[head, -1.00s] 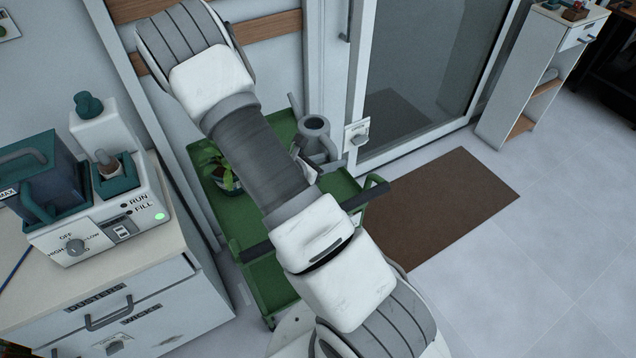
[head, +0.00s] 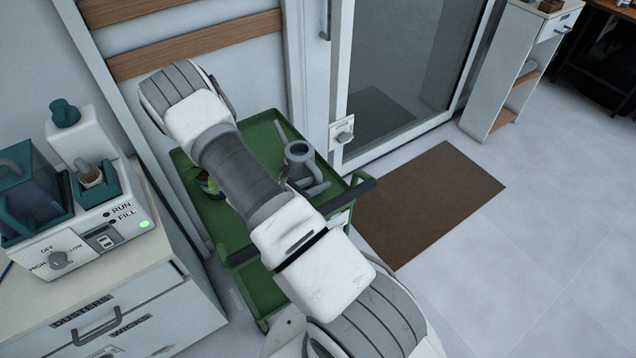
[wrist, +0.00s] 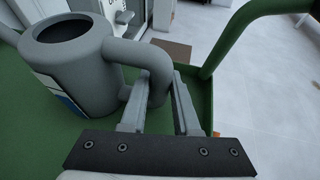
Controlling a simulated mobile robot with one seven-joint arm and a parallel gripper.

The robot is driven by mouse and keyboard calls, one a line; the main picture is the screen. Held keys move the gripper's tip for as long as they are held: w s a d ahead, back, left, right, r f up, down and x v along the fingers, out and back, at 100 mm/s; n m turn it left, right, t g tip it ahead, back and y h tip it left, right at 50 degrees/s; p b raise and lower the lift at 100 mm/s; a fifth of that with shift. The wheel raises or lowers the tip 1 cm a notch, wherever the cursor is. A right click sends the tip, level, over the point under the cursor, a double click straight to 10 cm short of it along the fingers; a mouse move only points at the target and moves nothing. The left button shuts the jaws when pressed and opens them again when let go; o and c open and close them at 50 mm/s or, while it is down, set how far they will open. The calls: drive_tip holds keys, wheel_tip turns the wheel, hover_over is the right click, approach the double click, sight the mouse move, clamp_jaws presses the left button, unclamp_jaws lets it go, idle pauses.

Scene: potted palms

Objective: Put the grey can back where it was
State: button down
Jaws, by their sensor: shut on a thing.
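The grey can (head: 299,155) is a watering can with a round open top, a spout and a looped handle. It appears upright over the green cart's (head: 262,128) top tray, near its right side. In the wrist view, the can (wrist: 78,85) is at the left with part of a white and blue label showing. My gripper (wrist: 160,88) is shut on the can's handle, one finger on each side of it. In the head view my arm hides most of the gripper. I cannot tell whether the can's base touches the tray.
A potted plant (head: 212,184) stands on the cart, partly behind my arm. A white cabinet (head: 120,315) with a machine (head: 95,235) stands left. A glass door (head: 410,60) and brown mat (head: 430,205) are right.

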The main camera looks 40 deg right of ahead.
drive_tip(key=shift+f, duration=0.1)
drive_tip(key=c, duration=0.7)
unclamp_jaws()
drive_tip(key=shift+o, duration=0.2)
